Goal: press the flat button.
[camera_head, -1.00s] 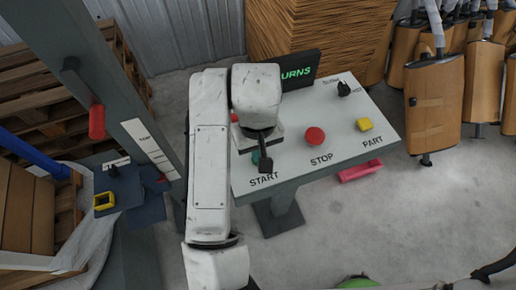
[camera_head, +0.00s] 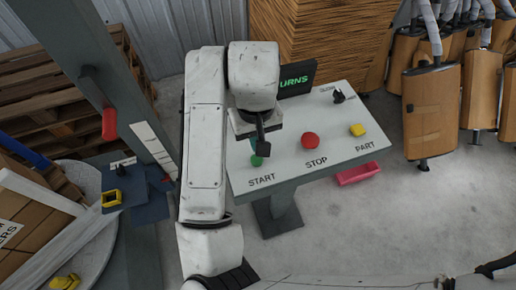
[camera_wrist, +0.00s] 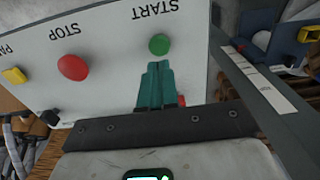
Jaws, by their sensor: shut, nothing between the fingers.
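The control panel (camera_head: 285,163) carries a flat green button (camera_head: 257,160) marked START, a domed red button (camera_head: 310,139) marked STOP and a square yellow button (camera_head: 357,129) marked PART. The wrist view shows the green button (camera_wrist: 160,44) upside down just beyond my fingertips. It also shows the red button (camera_wrist: 73,67) and the yellow button (camera_wrist: 14,75). My gripper (camera_wrist: 159,66) has teal fingers closed together with nothing between them. Its tips point at the green button, with a small gap seen in the picture. In the head view, my gripper is mostly hidden behind my wrist.
A black selector knob (camera_head: 338,96) and a dark display (camera_head: 297,82) are at the panel's back. A grey post with a red handle (camera_head: 109,123) stands at left. A pink tray (camera_head: 358,173) lies beside the panel's foot.

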